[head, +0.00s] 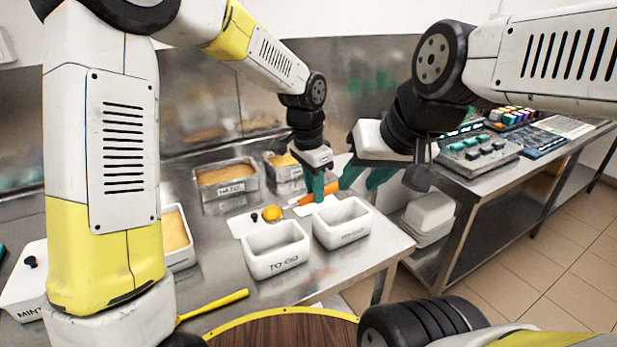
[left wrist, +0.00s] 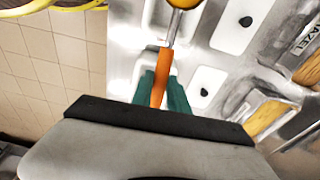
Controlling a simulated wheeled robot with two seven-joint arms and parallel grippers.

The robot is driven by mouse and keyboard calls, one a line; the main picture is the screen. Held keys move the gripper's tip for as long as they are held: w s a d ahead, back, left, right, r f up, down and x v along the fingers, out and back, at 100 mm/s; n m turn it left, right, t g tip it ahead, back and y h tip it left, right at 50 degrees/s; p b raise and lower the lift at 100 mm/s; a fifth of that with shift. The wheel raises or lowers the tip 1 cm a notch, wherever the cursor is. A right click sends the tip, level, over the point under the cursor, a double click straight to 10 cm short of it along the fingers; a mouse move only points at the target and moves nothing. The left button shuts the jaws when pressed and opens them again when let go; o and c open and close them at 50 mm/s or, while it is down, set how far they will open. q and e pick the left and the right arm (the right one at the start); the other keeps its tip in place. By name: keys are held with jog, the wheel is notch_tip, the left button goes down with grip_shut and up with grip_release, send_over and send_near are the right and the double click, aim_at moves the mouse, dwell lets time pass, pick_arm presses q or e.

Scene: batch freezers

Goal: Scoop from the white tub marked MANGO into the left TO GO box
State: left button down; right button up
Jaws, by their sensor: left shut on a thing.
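My left gripper (head: 318,188) is shut on the orange handle of a scoop (head: 306,198), which also shows in the left wrist view (left wrist: 159,82). The scoop's end carries a round orange-yellow portion (head: 271,213), just behind the left TO GO box (head: 277,264) in the picture. That box is white, open and looks empty. The second white box (head: 343,235) stands to its right. A partly hidden tub with yellow contents (head: 178,230) is at the left; another (head: 284,180) is at the back. I cannot read MANGO on either. My right gripper (head: 366,178) is open and empty.
A tub marked HAZEL (head: 230,188) stands at the back. A white lid (head: 240,224) lies behind the left box. A yellow-handled tool (head: 215,304) lies in front. White containers (head: 430,214) sit under the right-hand table.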

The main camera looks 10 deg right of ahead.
pick_arm(q)
notch_tip(320, 180, down, 2)
jog(key=shift+f, duration=0.1)
jog(key=shift+w+a+f+g, duration=0.1)
jog(key=shift+w+a+g, duration=0.1)
jog(key=shift+g, duration=0.1)
jog(key=g, duration=0.1)
jog(key=w+g+h, duration=0.1)
jog(key=g, duration=0.1)
jog(key=g+h, duration=0.1)
jog(key=shift+w+a+f+g, duration=0.2)
jog(key=shift+f+g, duration=0.05)
jog(key=shift+g, duration=0.05)
jog(key=shift+w+a+f+g+h, duration=0.15)
jog(key=shift+g+h, duration=0.25)
jog(key=shift+g, duration=0.2)
jog(key=shift+w+d+f+g+h, duration=0.1)
jog(key=shift+g+h, duration=0.3)
jog(key=shift+g, duration=0.2)
jog(key=g, duration=0.1)
jog(key=g+h, duration=0.1)
jog(key=g, duration=0.1)
jog(key=shift+w+a+f+n+h, duration=0.2)
jog(key=shift+w+f+n+h, duration=0.1)
jog(key=shift+f+n, duration=0.1)
jog(key=g+h, duration=0.1)
jog(key=g, duration=0.1)
jog(key=f+g+h, duration=0.1)
jog(key=shift+w+a+g, duration=0.1)
jog(key=shift+g, duration=0.3)
